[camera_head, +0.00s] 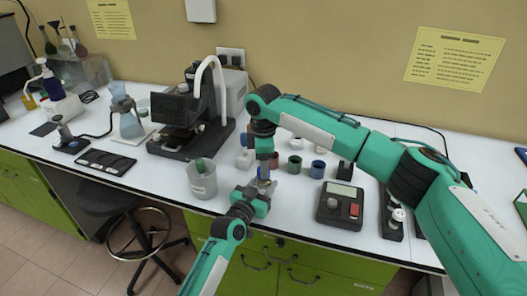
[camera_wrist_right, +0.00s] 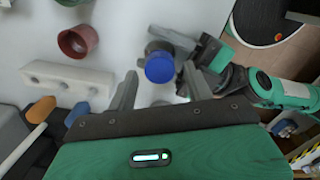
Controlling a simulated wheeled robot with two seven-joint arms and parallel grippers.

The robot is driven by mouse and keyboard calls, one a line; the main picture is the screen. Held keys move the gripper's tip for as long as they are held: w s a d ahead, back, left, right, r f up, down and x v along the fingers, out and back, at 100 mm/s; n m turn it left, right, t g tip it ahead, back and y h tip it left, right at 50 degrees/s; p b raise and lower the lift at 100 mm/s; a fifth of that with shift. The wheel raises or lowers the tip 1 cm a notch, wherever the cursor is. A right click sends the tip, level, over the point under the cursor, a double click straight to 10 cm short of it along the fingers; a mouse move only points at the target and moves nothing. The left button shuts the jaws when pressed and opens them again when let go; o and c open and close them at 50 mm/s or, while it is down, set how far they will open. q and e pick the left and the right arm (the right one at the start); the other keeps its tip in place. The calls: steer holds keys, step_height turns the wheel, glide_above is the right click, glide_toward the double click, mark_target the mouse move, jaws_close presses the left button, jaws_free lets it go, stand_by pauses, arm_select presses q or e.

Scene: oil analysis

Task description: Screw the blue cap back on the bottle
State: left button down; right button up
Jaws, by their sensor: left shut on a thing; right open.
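The blue cap (camera_wrist_right: 160,68) shows from above in the right wrist view, at the top end of a greyish bottle (camera_wrist_right: 157,47). I cannot tell whether it is screwed tight. My left gripper (camera_head: 262,188) is shut on the bottle and holds it over the front of the bench; its jaws also show right of the bottle in the wrist view. My right gripper (camera_wrist_right: 159,88) is open and empty. It points down above the bottle, its fingers on either side of the cap and apart from it. In the head view the grippers largely hide bottle and cap.
A grey beaker (camera_head: 202,182) is at left, a device with a display (camera_head: 340,204) at right. A white rack (camera_wrist_right: 66,80) shows left in the wrist view.

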steer(key=shift+f, duration=0.8)
steer(key=shift+c, duration=0.3)
steer(key=c, duration=0.9)
steer(key=m, duration=0.4)
steer(key=shift+m, duration=0.3)
steer(key=m, duration=0.3)
steer(key=shift+m, duration=0.3)
steer(key=o, duration=1)
steer(key=shift+o, duration=0.2)
steer(key=shift+r, duration=2.3)
